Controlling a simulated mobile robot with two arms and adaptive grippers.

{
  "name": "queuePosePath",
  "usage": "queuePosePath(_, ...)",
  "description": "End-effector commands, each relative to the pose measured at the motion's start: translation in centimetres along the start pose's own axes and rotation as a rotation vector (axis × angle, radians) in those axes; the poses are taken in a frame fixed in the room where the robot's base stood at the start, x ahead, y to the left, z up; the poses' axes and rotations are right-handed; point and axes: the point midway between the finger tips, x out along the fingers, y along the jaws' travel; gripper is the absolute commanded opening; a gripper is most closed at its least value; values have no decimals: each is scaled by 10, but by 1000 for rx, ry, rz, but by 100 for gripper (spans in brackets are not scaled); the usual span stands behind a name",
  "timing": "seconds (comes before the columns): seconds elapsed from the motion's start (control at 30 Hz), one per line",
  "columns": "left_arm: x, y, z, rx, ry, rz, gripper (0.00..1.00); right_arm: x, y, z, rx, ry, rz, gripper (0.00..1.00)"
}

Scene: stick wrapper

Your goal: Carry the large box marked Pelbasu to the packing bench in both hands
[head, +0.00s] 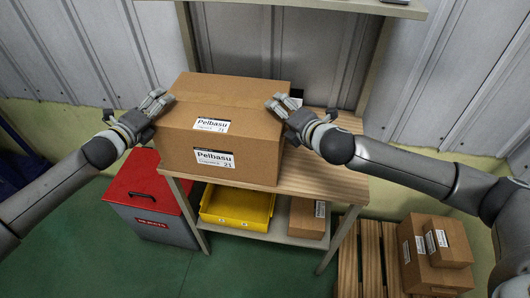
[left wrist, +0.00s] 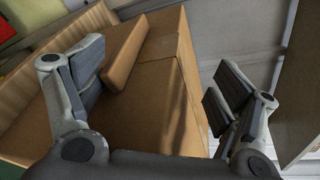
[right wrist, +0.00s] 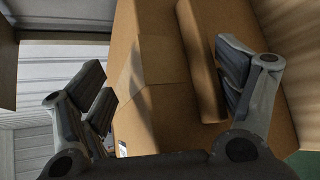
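The large cardboard box marked Pelbasu (head: 222,140) appears to rest upright on the wooden top of the packing bench (head: 325,178), towards its left end and close to the front edge. My left gripper (head: 157,103) is at the box's left side and my right gripper (head: 280,108) at its right side. Both are open. In the left wrist view, a raised cardboard strip (left wrist: 125,55) on the box lies between the spread fingers. A similar strip (right wrist: 202,60) lies between the spread fingers in the right wrist view. Exact contact with the box cannot be told.
A grey bin with a red lid (head: 143,182) stands left of the bench. A yellow tray (head: 238,208) and a small carton (head: 308,217) sit on the lower shelf. Cartons (head: 418,255) stand on a pallet (head: 368,262) at right. The bench top's right part is clear.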

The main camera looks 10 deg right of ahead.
Motion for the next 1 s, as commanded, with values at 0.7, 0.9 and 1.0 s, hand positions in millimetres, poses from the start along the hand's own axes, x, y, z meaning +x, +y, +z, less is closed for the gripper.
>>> queuePosePath(0.7,-46,-8,10,-1,-11,-13,90,-1,4,6,6,-9,3,93)
queuePosePath(0.9,-86,-6,7,-1,-6,-11,90,-1,3,6,6,-9,1,93)
queuePosePath(1.0,-100,-4,5,-5,-3,-10,90,-1,3,6,6,-9,1,93)
